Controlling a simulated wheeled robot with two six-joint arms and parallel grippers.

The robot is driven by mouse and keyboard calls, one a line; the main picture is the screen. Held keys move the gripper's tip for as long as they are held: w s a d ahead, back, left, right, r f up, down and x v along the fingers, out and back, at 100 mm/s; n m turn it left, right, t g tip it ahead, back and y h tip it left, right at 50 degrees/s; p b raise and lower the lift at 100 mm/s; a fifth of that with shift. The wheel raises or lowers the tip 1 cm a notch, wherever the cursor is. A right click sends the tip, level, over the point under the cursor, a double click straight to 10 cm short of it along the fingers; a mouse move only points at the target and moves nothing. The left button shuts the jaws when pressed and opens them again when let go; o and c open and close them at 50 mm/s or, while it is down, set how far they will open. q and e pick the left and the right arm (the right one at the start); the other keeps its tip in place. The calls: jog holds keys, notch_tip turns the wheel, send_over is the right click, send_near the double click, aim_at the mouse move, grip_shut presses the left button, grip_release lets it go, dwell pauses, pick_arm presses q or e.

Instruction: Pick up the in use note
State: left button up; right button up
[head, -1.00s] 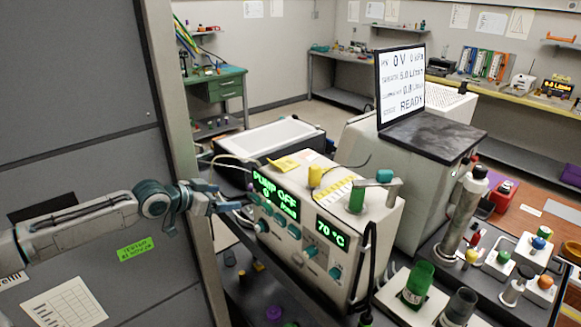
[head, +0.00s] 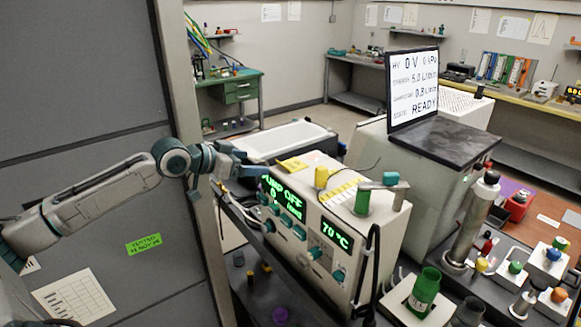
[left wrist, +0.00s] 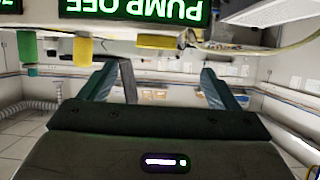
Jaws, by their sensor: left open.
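A small yellow note (head: 292,165), likely the in use note, lies on top of the pump box (head: 375,240) near its left end. Its writing is too small to read. It appears as a yellow patch in the upside-down left wrist view (left wrist: 155,41), beyond the gap between my fingers. My left gripper (head: 246,160) is just left of the pump box, about level with its top. It also shows in the left wrist view (left wrist: 165,78), open and empty, with its fingers apart from the note. My right gripper is not in view.
A yellow cylinder (head: 321,178) and a green cylinder (head: 362,202) stand on the pump box right of the note. A white tray (head: 290,138) lies behind it. A grey cabinet side (head: 90,110) is close on the left. Black cables hang at the box's right end.

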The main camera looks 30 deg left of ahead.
aim_at(281, 164)
pick_arm(q)
jog(key=p+x, duration=0.1)
jog(key=x, duration=0.2)
jog(key=p+x, duration=0.1)
jog(key=x, duration=0.1)
jog(key=p+x, duration=0.2)
jog(key=x, duration=0.1)
jog(key=shift+w+d, duration=0.2)
jog(key=shift+d, duration=0.2)
jog(key=shift+w+d+f, duration=0.15)
jog(key=shift+w+f, duration=0.05)
jog(key=shift+w, duration=0.1)
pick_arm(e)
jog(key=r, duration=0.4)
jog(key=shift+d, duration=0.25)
pick_arm(q)
jog(key=shift+c, duration=0.2)
jog(key=c, duration=1)
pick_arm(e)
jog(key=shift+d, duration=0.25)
